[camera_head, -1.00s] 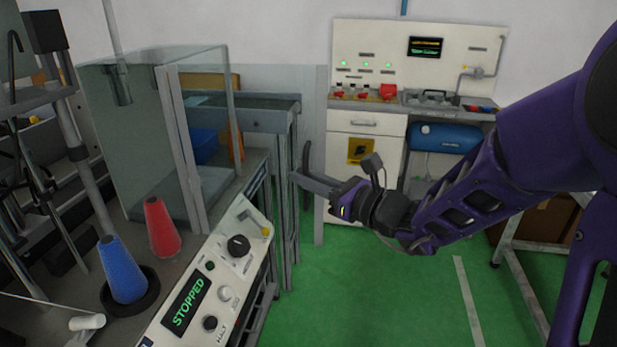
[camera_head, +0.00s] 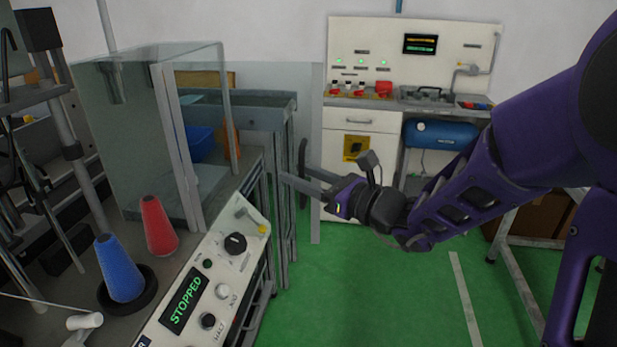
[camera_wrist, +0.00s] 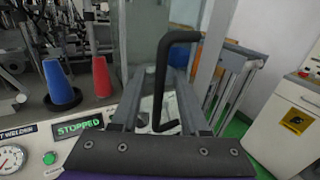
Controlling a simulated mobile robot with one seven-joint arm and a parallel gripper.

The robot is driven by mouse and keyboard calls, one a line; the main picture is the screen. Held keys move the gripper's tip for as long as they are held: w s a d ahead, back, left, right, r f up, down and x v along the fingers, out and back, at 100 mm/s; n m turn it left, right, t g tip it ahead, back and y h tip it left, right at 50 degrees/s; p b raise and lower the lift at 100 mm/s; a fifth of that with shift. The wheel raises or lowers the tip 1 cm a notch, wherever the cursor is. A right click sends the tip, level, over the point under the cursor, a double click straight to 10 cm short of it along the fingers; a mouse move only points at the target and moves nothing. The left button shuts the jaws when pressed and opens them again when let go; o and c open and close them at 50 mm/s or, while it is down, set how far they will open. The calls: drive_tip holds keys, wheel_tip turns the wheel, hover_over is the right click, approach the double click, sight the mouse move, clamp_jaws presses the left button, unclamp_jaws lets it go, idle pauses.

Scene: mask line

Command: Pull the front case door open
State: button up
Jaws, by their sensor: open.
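The clear case (camera_head: 135,130) stands on the machine at the left. A clear door panel (camera_head: 265,85) reaches right from its front post to a pale upright edge (camera_head: 318,200). A black curved handle (camera_head: 303,158) stands near that edge. It also shows in the wrist view (camera_wrist: 163,85) as a tall bent bar. My gripper (camera_head: 290,180) is open, its fingers pointing left at the handle's lower part. In the wrist view, the handle's lower end lies between the two fingers (camera_wrist: 158,105). I cannot tell if either finger touches it.
A control panel (camera_head: 232,280) reading STOPPED is in front of the case. A blue cone (camera_head: 120,270) and a red cone (camera_head: 158,228) stand beside it. A white cabinet (camera_head: 345,190) is behind. Green floor (camera_head: 370,300) is clear at the right.

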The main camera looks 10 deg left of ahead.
drive_tip(key=p+v, duration=0.1)
drive_tip(key=v, duration=1.6)
drive_tip(key=shift+d, duration=0.2)
